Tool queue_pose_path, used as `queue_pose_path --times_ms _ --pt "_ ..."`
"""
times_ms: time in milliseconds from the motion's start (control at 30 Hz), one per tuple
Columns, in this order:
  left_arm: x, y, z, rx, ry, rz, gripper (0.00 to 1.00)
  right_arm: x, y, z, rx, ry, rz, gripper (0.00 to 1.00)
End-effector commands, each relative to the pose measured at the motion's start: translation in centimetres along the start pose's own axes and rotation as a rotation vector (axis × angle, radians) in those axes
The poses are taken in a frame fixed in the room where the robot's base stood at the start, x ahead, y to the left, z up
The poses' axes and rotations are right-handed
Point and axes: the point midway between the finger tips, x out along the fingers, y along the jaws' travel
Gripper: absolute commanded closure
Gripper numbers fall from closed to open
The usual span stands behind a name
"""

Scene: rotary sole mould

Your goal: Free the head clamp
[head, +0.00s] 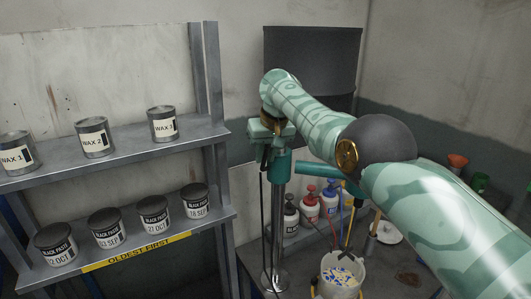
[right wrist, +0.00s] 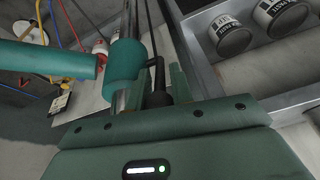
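The head clamp is a teal collar (right wrist: 125,66) around a metal column (head: 279,215), with a teal horizontal arm (head: 318,172) reaching right. The arm also shows in the right wrist view (right wrist: 48,58). A black clamp lever (right wrist: 157,92) sits beside the collar. My right gripper (head: 266,155) is at the collar's left side, pointing down. In the right wrist view its fingers stand on either side of the black lever's grip. I cannot tell whether they press on it. My left gripper is in neither view.
A grey shelf rack (head: 120,145) with wax tins (head: 93,138) and black paste tins (head: 108,229) stands close on the left. Several coloured bottles (head: 310,205) and a white bucket (head: 340,278) stand right of the column. A dark panel (head: 325,55) is behind my arm.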

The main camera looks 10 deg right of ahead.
Motion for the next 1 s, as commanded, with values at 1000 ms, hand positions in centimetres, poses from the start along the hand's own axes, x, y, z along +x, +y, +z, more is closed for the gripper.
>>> queue_pose_path --times_ms 1000 --pt "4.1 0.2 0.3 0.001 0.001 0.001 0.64 -13.0 -0.1 -0.2 -0.001 0.002 0.001 0.67"
